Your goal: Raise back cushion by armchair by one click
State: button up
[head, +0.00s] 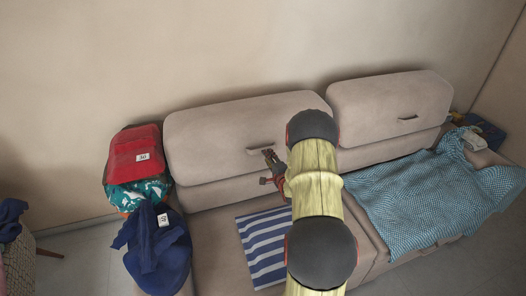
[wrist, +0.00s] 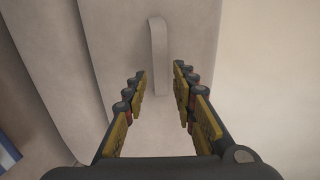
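The left back cushion (head: 215,130) of the beige sofa stands upright against the wall, on the side toward the seat at the left edge. A short pull handle (head: 258,150) is on its front face. My gripper (head: 267,168) is in front of this cushion, close to the handle. In the wrist view the gripper (wrist: 160,76) is open, and the handle (wrist: 158,45) runs between and beyond its fingertips. Nothing is held. I cannot tell whether a finger touches the handle. My arm hides the cushion's right end in the head view.
A second back cushion (head: 390,105) has its own handle (head: 408,119). A blue patterned blanket (head: 425,195) covers the right seat, a striped cloth (head: 263,245) the middle. A red bag (head: 135,160) and blue clothing (head: 155,250) lie on the left armrest. A seat with dark cloth (head: 12,215) stands far left.

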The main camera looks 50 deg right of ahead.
jog(key=b+x, duration=0.2)
jog(key=x, duration=0.5)
jog(key=shift+w+d, duration=0.15)
jog(key=shift+w, duration=0.15)
grip_shut()
jog(key=shift+f, duration=0.1)
dwell(0.6)
